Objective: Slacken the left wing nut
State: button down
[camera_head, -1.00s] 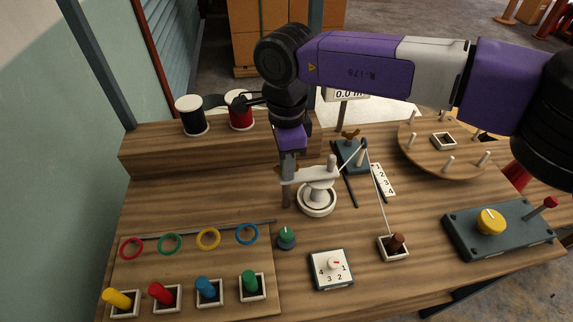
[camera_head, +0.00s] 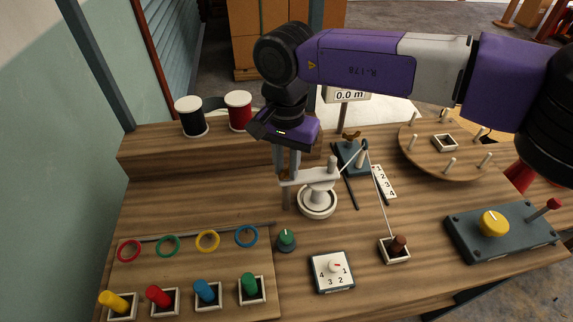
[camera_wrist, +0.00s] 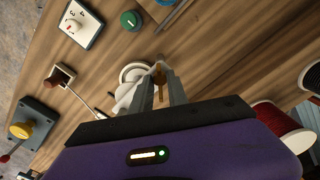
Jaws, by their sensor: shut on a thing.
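My gripper (camera_head: 288,180) points down at the left end of the white arm on the round white stand (camera_head: 317,205). In the wrist view its two fingers (camera_wrist: 160,80) are shut on a small brass piece, the left wing nut (camera_wrist: 160,94), of which only a narrow part shows between them. In the head view the fingers hide this nut. Another brass wing nut (camera_head: 351,135) sits on the dark block (camera_head: 350,158) to the right, apart from my gripper.
A thin cord runs from the dark block to a brown peg (camera_head: 398,243). Black (camera_head: 191,117) and red (camera_head: 239,111) spools stand on the raised shelf behind. A numbered dial (camera_head: 332,271) and green knob (camera_head: 286,239) lie in front. A round pegged board (camera_head: 430,157) is right.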

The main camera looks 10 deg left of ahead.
aim_at(286, 172)
jog(key=n, duration=0.7)
jog(key=shift+r, duration=0.1)
dwell(0.5)
jog(key=c, duration=1.3)
grip_release()
notch_tip(286, 172, up, 8)
jog(key=shift+f+b, duration=0.1)
jog(key=shift+b, duration=0.2)
